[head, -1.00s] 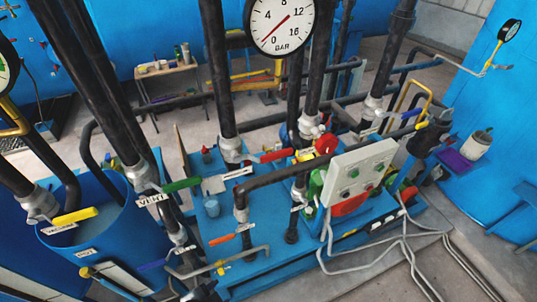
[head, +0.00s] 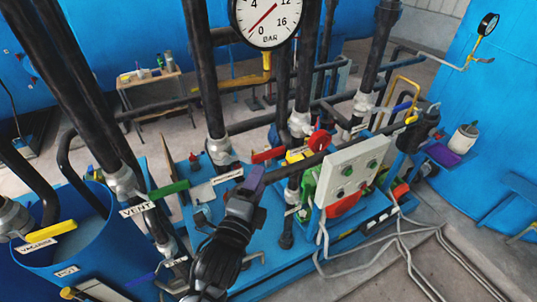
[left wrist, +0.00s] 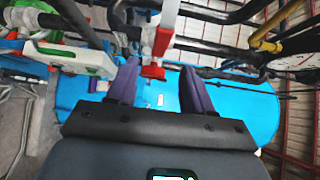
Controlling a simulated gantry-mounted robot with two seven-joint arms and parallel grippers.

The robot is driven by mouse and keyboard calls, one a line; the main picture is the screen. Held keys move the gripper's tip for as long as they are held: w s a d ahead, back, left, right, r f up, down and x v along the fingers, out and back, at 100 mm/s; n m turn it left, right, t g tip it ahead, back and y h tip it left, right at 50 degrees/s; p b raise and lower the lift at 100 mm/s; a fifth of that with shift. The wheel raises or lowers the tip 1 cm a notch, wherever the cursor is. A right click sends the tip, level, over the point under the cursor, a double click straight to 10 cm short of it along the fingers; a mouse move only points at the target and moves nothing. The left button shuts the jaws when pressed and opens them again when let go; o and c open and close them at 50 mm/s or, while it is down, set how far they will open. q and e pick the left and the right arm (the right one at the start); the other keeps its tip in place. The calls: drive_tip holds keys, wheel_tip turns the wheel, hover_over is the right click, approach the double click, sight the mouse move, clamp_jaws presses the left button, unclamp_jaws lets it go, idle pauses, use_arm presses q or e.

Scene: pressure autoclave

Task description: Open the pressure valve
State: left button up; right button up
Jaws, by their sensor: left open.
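The red valve handle (head: 268,155) sits on the pipework in the middle of the head view, beside a small white label (head: 228,176) too small to read. I take it as the pressure valve. My left gripper (head: 254,174), with purple fingers, is just below and in front of this handle. In the left wrist view the open fingers (left wrist: 160,80) stand apart, with a red handle (left wrist: 163,38) beyond and between them in the picture. I cannot tell whether they touch it. The right gripper is in neither view.
A green handle (head: 168,189) with a VENT label is at left, and a yellow handle (head: 52,231) is farther left. A grey control box (head: 352,170) and red knob (head: 319,140) stand close at right. A pressure gauge (head: 268,18) is above. Black pipes surround the gripper.

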sight(269, 156)
use_arm(q)
drive_tip(key=p+x, duration=0.2)
drive_tip(key=x, duration=0.6)
drive_tip(key=shift+w+r+p, duration=0.15)
drive_tip(key=shift+w+p, duration=0.05)
drive_tip(key=shift+p, duration=0.2)
drive_tip(key=shift+x, duration=1)
clamp_jaws()
